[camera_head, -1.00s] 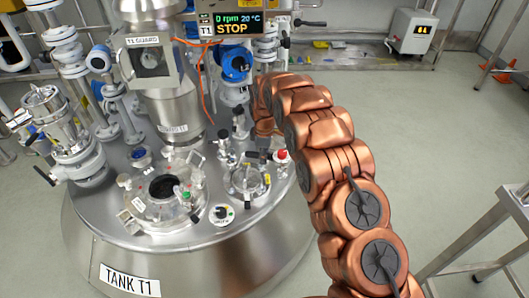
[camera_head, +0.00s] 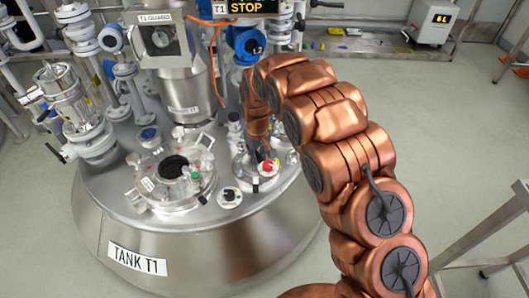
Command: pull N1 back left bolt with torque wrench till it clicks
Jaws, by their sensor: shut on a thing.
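The steel tank T1 (camera_head: 150,235) stands at left centre. My gripper (camera_head: 262,156) is low over this nozzle's right side, small and partly hidden, and shut on the torque wrench. A red-and-white end (camera_head: 268,168) shows just below the gripper, seemingly part of the wrench. The wrench's shaft and the back left bolt cannot be made out.
The sight guard column (camera_head: 182,90) and blue instrument (camera_head: 246,45) rise behind. A steel table frame (camera_head: 490,235) stands at right.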

